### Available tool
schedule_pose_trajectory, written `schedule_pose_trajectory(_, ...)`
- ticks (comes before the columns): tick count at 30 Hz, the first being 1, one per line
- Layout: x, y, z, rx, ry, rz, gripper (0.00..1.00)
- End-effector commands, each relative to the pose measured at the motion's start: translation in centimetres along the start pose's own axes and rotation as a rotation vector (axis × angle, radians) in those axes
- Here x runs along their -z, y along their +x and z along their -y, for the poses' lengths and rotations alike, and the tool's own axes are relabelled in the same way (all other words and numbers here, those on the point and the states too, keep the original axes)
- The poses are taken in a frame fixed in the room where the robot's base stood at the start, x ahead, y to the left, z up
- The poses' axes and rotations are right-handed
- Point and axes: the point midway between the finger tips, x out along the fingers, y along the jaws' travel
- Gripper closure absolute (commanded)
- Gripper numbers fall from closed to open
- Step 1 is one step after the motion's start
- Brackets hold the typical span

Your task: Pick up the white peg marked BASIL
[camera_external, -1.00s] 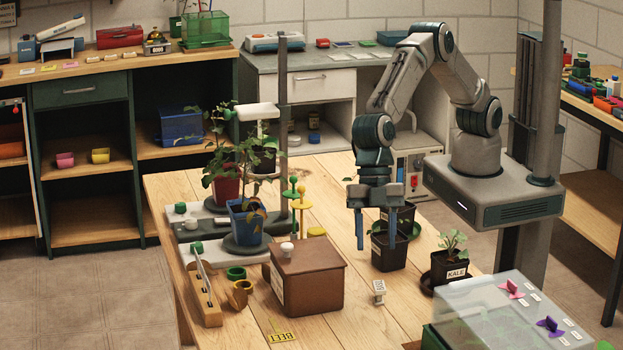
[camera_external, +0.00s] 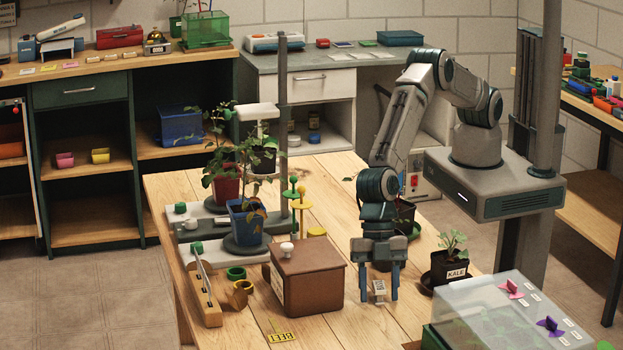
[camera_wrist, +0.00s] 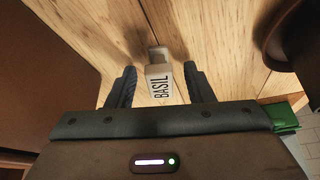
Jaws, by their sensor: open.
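The white peg marked BASIL (camera_wrist: 159,83) stands on the wooden table between my two fingers in the wrist view, its label facing my palm. It also shows as a small pale block (camera_external: 379,289) in the external view, right of the brown box. My gripper (camera_external: 379,297) is open and points down, with one finger on each side of the peg. In the wrist view my gripper (camera_wrist: 156,80) shows a gap between each finger and the peg.
A brown box (camera_external: 310,284) with a white knob stands left of my gripper. A black KALE pot (camera_external: 447,270) is close on the right. A yellow BEET tag (camera_external: 283,337) lies in front. A clear-lidded case (camera_external: 490,306) is at front right.

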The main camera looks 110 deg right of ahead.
Motion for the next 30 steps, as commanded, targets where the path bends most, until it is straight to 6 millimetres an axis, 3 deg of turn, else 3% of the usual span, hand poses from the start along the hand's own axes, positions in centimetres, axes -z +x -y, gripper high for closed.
schedule_pose_trajectory(4,0.0,0.0,0.0,0.000,0.000,0.000,0.53)
schedule_pose_trajectory(5,0.0,0.0,0.0,0.000,0.000,0.000,0.58)
schedule_pose_trajectory(9,0.0,0.0,0.0,0.000,0.000,0.000,0.97)
schedule_pose_trajectory(10,0.0,0.0,0.0,0.000,0.000,0.000,1.00)
schedule_pose_trajectory(23,0.3,-0.6,0.0,-0.001,0.000,-0.001,1.00)
schedule_pose_trajectory(30,1.4,-4.2,-0.3,-0.003,0.002,-0.003,1.00)
